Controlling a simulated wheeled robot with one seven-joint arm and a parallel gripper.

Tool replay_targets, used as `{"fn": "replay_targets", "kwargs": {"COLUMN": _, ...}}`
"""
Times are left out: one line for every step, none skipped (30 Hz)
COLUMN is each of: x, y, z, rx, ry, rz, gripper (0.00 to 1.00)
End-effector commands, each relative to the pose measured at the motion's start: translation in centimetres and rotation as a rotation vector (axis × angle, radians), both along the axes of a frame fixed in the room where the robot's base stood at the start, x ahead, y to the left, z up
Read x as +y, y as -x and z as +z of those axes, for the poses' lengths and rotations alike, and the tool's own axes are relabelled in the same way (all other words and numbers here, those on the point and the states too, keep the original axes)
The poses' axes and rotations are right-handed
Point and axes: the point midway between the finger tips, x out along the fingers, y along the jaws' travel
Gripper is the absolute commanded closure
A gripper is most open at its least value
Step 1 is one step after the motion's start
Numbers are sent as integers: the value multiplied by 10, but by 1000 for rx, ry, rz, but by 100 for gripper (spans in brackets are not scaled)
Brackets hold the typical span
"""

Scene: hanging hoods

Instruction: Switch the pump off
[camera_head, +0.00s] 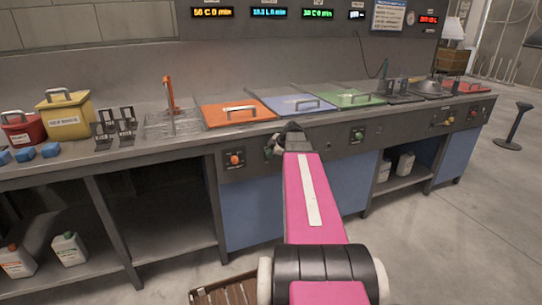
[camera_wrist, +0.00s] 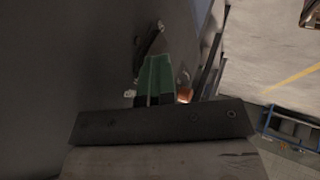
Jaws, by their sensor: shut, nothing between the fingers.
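My gripper (camera_head: 278,142) is at the front panel of the bench, at the end of my pink arm. In the wrist view the green fingers (camera_wrist: 154,62) lie side by side, shut and empty. A dark curved part (camera_wrist: 149,38) is close to their tips on the grey panel; I cannot tell whether they touch. The panel has an orange knob (camera_head: 235,160) left of my gripper and a green knob (camera_head: 358,135) to its right. No pump label is legible, so I cannot tell which control is the pump's. My gripper hides part of the panel.
Orange (camera_head: 222,115), blue (camera_head: 285,107) and green (camera_head: 337,99) lids cover tanks on the bench. An orange upright fixture (camera_head: 170,95) stands left of them. A wooden crate (camera_head: 222,290) is on the floor.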

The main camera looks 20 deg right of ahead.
Motion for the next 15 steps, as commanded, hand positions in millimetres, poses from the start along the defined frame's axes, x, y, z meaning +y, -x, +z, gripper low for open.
{"fn": "replay_targets", "kwargs": {"x": 0, "y": -1, "z": 0, "rx": -1, "ry": 0, "rz": 0, "gripper": 100}}
{"fn": "replay_targets", "kwargs": {"x": 0, "y": -1, "z": 1, "rx": -1, "ry": 0, "rz": 0, "gripper": 100}}
{"fn": "replay_targets", "kwargs": {"x": 0, "y": -1, "z": 1, "rx": -2, "ry": 0, "rz": -1, "gripper": 100}}
{"fn": "replay_targets", "kwargs": {"x": 0, "y": -1, "z": 2, "rx": -2, "ry": 0, "rz": -1, "gripper": 100}}
{"fn": "replay_targets", "kwargs": {"x": 0, "y": -1, "z": 3, "rx": -2, "ry": 0, "rz": -1, "gripper": 100}}
{"fn": "replay_targets", "kwargs": {"x": 0, "y": -1, "z": 5, "rx": -3, "ry": 0, "rz": -1, "gripper": 100}}
{"fn": "replay_targets", "kwargs": {"x": 0, "y": -1, "z": 6, "rx": -3, "ry": 0, "rz": -1, "gripper": 100}}
{"fn": "replay_targets", "kwargs": {"x": 0, "y": -1, "z": 8, "rx": -3, "ry": 0, "rz": -1, "gripper": 100}}
{"fn": "replay_targets", "kwargs": {"x": 0, "y": -1, "z": 10, "rx": -3, "ry": 0, "rz": 0, "gripper": 100}}
{"fn": "replay_targets", "kwargs": {"x": 0, "y": -1, "z": 11, "rx": -3, "ry": 0, "rz": 0, "gripper": 100}}
{"fn": "replay_targets", "kwargs": {"x": 0, "y": -1, "z": 12, "rx": -3, "ry": 0, "rz": 0, "gripper": 100}}
{"fn": "replay_targets", "kwargs": {"x": 0, "y": -1, "z": 14, "rx": -2, "ry": -1, "rz": 0, "gripper": 100}}
{"fn": "replay_targets", "kwargs": {"x": 0, "y": -1, "z": 15, "rx": -2, "ry": -1, "rz": 0, "gripper": 100}}
{"fn": "replay_targets", "kwargs": {"x": 0, "y": -1, "z": 15, "rx": -2, "ry": -1, "rz": 0, "gripper": 100}}
{"fn": "replay_targets", "kwargs": {"x": 0, "y": -1, "z": 16, "rx": -2, "ry": -1, "rz": 0, "gripper": 100}}
